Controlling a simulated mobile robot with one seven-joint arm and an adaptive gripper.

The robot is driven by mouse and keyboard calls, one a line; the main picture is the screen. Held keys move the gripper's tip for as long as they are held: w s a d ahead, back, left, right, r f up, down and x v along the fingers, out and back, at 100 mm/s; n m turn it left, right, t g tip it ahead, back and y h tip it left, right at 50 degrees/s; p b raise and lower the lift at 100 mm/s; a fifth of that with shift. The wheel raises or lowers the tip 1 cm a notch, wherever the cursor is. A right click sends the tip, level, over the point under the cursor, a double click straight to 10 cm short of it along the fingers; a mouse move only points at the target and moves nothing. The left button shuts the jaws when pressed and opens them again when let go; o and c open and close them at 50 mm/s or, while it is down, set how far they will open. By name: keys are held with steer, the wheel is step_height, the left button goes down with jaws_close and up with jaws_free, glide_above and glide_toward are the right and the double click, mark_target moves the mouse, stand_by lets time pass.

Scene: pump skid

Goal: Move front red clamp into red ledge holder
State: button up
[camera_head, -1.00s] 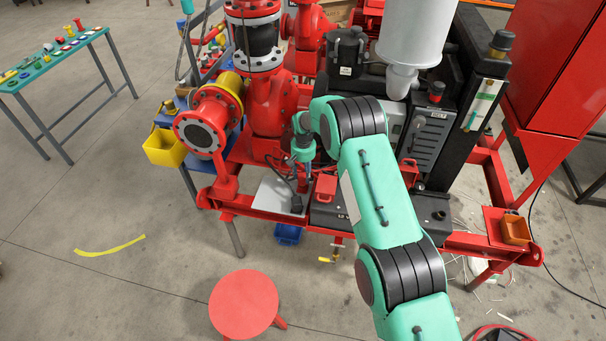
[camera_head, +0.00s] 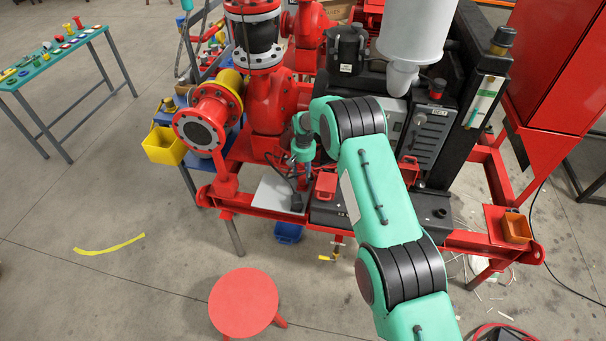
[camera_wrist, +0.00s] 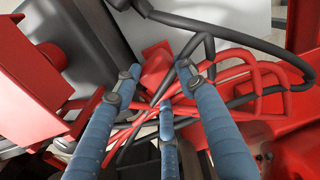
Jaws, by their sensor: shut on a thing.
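My gripper (camera_wrist: 158,70) shows in the wrist view as blue fingers with dark tips. It is shut on a red piece (camera_wrist: 155,63) between the tips, which I take to be the front red clamp; red cables run beside it and the fingers partly cover it. In the head view my gripper (camera_head: 298,185) is low over the front of the skid, and the clamp is too small to make out. A red box-like holder (camera_head: 326,184) stands just right of my gripper, on the black unit. A red holder-like block also fills the wrist view's left side (camera_wrist: 28,85).
Red and black cables (camera_wrist: 245,75) loop close around the fingers. A pale plate (camera_head: 271,193) lies left of my gripper. An orange bin (camera_head: 516,227) sits on the right ledge. A red stool (camera_head: 243,298) stands on open floor in front.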

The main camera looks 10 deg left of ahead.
steer(key=shift+f+b, duration=0.3)
steer(key=shift+f, duration=0.2)
stand_by(0.3)
steer(key=o, duration=1.5)
steer(key=shift+c, duration=0.2)
step_height(320, 180, up, 12)
steer(key=shift+d, duration=0.1)
